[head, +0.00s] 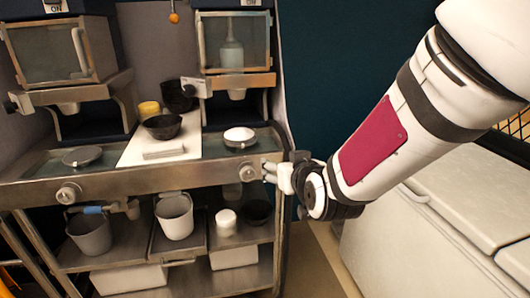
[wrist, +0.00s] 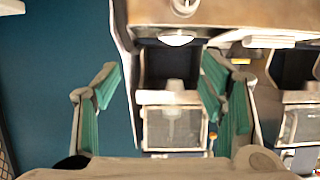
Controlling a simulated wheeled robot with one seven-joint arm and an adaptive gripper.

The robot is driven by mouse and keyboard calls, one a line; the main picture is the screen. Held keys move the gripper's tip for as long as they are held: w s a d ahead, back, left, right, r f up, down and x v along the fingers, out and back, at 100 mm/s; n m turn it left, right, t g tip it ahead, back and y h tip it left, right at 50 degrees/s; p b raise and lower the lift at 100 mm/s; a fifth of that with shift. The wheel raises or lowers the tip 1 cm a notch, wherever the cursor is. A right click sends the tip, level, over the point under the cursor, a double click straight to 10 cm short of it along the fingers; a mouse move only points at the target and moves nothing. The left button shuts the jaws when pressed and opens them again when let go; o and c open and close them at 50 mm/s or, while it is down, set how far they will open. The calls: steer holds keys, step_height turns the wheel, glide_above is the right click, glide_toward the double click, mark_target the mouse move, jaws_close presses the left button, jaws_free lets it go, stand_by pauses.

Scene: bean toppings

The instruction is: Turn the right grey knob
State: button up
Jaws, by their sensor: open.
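The right grey knob (head: 247,173) sits on the front panel of the metal counter, near its right end. It also shows at the top edge of the wrist view (wrist: 184,6), partly cut off. The left grey knob (head: 68,193) is on the same panel. My gripper (head: 271,172) is just right of the right knob in the head view. In the wrist view my gripper (wrist: 160,80) has its two green-padded fingers wide apart with nothing between them. The knob lies beyond the fingertips; contact cannot be told.
The counter holds a white cup lid or dish (head: 239,137), a dark bowl (head: 162,126) and a yellow cup (head: 149,109). Below are a white bucket (head: 174,217) and a grey bucket (head: 91,235). A white chest (head: 435,225) stands at the right.

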steer(key=w+a+f+t+b, duration=0.2)
steer(key=w+a+f+b, duration=0.15)
steer(key=f, duration=0.45)
steer(key=t+y+b, duration=0.1)
steer(key=t+b, duration=0.1)
steer(key=b, duration=0.1)
glide_toward(249, 174)
steer(key=x, duration=1.1)
steer(key=c, duration=1.2)
